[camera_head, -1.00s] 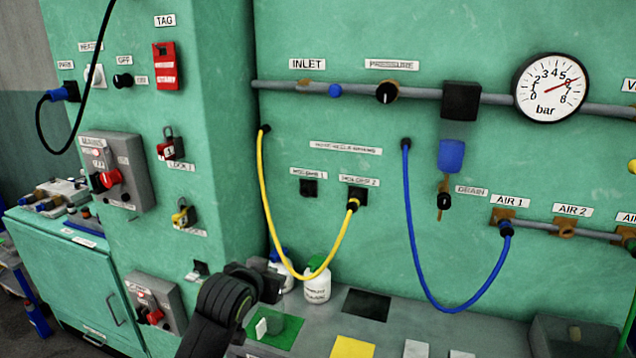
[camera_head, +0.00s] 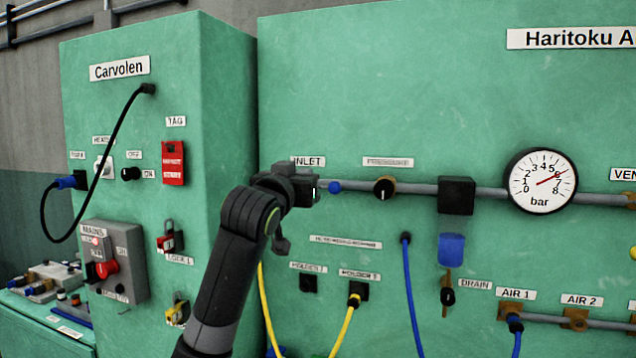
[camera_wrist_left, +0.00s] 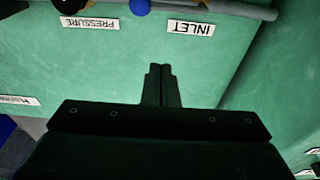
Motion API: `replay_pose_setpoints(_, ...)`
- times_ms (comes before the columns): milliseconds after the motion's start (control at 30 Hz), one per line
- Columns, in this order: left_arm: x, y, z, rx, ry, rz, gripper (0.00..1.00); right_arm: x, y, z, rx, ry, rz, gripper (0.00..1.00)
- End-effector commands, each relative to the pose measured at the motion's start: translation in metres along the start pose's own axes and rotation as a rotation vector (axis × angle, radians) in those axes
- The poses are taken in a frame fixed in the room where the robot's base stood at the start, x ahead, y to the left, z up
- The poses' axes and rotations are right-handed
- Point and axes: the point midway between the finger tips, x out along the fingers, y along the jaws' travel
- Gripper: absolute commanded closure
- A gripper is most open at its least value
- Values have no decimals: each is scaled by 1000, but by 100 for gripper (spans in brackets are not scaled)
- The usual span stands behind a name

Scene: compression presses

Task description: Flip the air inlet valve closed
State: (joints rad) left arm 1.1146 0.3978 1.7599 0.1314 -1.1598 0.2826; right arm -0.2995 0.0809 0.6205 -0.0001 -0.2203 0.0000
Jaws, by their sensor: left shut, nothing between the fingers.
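The air inlet valve shows as a blue knob (camera_head: 334,187) on the grey pipe, right of and below the INLET label (camera_head: 308,161). In the left wrist view, which sees the panel upside down, the blue knob (camera_wrist_left: 140,6) is cut by the top edge, near the INLET label (camera_wrist_left: 191,28). My left gripper (camera_head: 314,188) is just left of the knob in the head view and hides the pipe there. Its fingers (camera_wrist_left: 160,68) are shut and empty, and appear apart from the knob. My right gripper is not in view.
A black pressure knob (camera_head: 384,188), a black block (camera_head: 456,195) and a pressure gauge (camera_head: 541,181) sit along the pipe to the right. Yellow (camera_head: 343,330) and blue (camera_head: 411,290) hoses hang below.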

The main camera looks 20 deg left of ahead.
Motion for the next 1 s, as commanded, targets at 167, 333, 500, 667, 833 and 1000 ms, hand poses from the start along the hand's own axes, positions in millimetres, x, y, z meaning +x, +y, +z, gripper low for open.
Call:
replay_pose_setpoints(167,0,0,-2,-1,3,0,100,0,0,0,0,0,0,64)
replay_pose_setpoints(333,0,0,-2,-1,3,0,100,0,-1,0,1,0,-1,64)
replay_pose_setpoints(500,9,0,-3,-1,0,0,100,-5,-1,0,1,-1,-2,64)
replay_pose_setpoints(667,30,0,-5,-2,-1,0,100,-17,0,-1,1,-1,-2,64)
replay_pose_setpoints(833,57,0,-6,-2,-1,1,100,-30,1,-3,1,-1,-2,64)
replay_pose_setpoints(1000,82,0,-5,-1,-1,0,100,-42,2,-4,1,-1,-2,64)
